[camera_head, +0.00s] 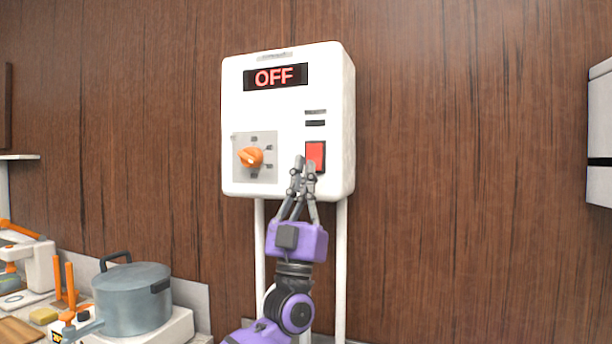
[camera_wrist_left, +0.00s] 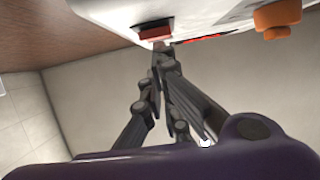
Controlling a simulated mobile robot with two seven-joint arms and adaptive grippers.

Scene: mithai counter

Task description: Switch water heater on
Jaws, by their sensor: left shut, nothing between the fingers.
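The white water heater (camera_head: 289,110) hangs on the wood-panelled wall. Its display (camera_head: 275,77) reads OFF in red letters. A red rocker switch (camera_head: 315,155) sits low on its right side, and it also shows in the left wrist view (camera_wrist_left: 155,32). An orange knob (camera_head: 251,157) is at its lower left; it also shows in the wrist view (camera_wrist_left: 277,17). My left gripper (camera_head: 304,163) is shut and empty, its fingertips at the lower left part of the red switch. I cannot tell whether they touch it. My right gripper is not in view.
White pipes (camera_head: 341,270) run down below the heater. A grey pot (camera_head: 131,298) with dark handles stands on a white base at the lower left. A white cabinet (camera_head: 601,135) is at the right edge. The wall right of the heater is clear.

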